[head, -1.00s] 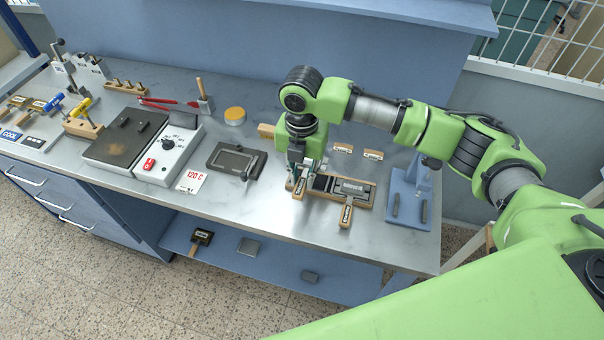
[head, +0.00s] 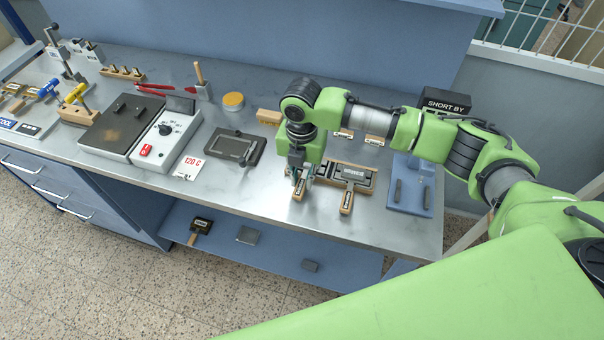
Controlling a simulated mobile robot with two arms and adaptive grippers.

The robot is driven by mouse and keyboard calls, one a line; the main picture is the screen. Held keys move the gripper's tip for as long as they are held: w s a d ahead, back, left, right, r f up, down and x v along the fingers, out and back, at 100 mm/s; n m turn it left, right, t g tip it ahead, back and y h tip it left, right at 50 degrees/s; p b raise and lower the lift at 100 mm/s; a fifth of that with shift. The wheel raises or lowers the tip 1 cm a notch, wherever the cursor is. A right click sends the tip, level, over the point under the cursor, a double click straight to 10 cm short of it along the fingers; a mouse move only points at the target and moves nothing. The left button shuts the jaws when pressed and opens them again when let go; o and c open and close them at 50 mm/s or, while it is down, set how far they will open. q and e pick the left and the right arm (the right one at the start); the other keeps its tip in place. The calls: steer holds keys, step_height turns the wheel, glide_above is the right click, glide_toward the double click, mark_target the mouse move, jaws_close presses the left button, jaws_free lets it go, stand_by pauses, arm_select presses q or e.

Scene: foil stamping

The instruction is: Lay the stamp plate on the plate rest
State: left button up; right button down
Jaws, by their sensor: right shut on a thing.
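My right gripper (head: 300,177) is shut at the left end of a wooden tray (head: 374,185) with dark compartments, which looks like the plate rest. Below its fingertips shows a small wooden handle with a label, which looks like the held stamp plate (head: 298,190). The fingers hide most of it, and I cannot tell whether it touches the tray or the table. A second wooden-handled plate (head: 346,202) lies in the tray, its handle pointing to the front edge. My left gripper is not in view.
A dark grey flat fixture (head: 234,149) lies left of my gripper, and a blue stand (head: 411,190) is to the right. Behind my arm is a black "SHORT BY" display (head: 446,103). A hot plate (head: 120,128) with its control box is further left. The table front is clear.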

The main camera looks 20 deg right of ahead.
steer(key=c, duration=1.8)
jaws_free()
steer(key=shift+f, duration=0.1)
step_height(320, 180, up, 12)
steer(key=shift+r, duration=0.1)
